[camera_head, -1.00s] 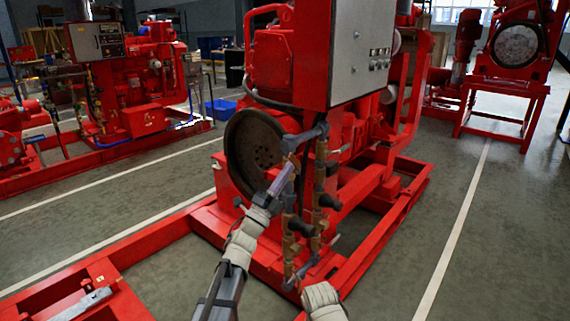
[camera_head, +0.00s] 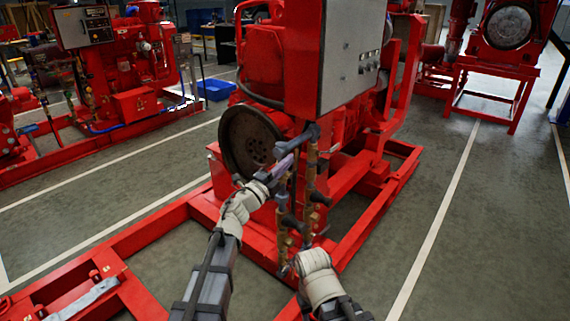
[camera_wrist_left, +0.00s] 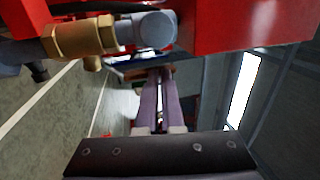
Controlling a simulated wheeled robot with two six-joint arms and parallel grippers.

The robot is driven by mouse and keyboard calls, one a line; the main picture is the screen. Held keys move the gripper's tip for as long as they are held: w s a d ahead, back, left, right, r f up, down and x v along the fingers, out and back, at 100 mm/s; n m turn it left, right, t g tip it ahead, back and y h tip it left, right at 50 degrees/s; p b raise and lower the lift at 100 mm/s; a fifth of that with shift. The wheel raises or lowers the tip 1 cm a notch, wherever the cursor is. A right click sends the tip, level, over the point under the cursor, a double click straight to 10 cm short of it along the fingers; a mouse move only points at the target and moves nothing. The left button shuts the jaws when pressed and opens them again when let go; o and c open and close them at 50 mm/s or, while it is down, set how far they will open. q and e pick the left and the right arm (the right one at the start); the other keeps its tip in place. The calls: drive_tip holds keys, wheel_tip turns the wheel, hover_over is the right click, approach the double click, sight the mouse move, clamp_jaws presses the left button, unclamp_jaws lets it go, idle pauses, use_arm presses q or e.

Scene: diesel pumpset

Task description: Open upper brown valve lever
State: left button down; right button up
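The brass and grey valve pipework (camera_head: 311,175) stands upright in front of the red pumpset, below the grey control box. My left gripper (camera_head: 292,152) reaches up to the top of this pipework, beside the grey upper elbow (camera_head: 311,131).
The grey control box (camera_head: 350,50) overhangs the pipework. A round dark flywheel (camera_head: 250,142) is just left of it. The red base frame (camera_head: 150,235) runs along the floor. Open floor (camera_head: 480,220) lies to the right.

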use_arm(q)
drive_tip(key=shift+w+d+r, duration=0.1)
drive_tip(key=shift+w, duration=0.05)
idle(0.4)
drive_tip(key=b+v, duration=0.1)
drive_tip(key=v, duration=0.7)
drive_tip(key=shift+b, duration=0.35)
